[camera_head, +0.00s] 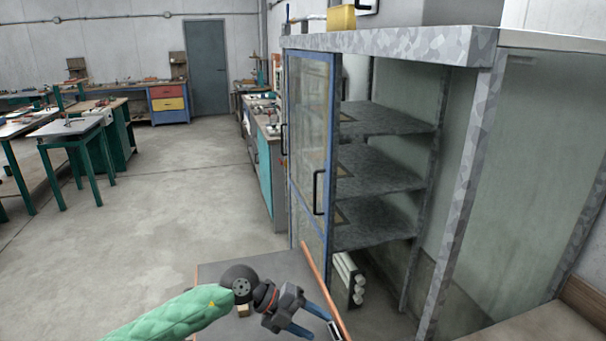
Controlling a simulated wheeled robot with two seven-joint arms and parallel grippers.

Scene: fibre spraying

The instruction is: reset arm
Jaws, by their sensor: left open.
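My left gripper (318,325) is at the bottom centre of the head view, at the end of my arm in its green padded sleeve. Its two blue-tipped fingers are apart, and I see nothing between them. It is over the right part of a grey surface with orange edges (222,271), in front of the cabinet. My right arm and gripper are not in view.
A grey cabinet (478,110) with bare shelves (378,172) stands on the right; its blue-framed glass door (309,150) is on the left side. White rolls (350,279) lie low inside. A small tan block (243,310) is beside my arm. Open floor (150,215) lies left, with workbenches beyond.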

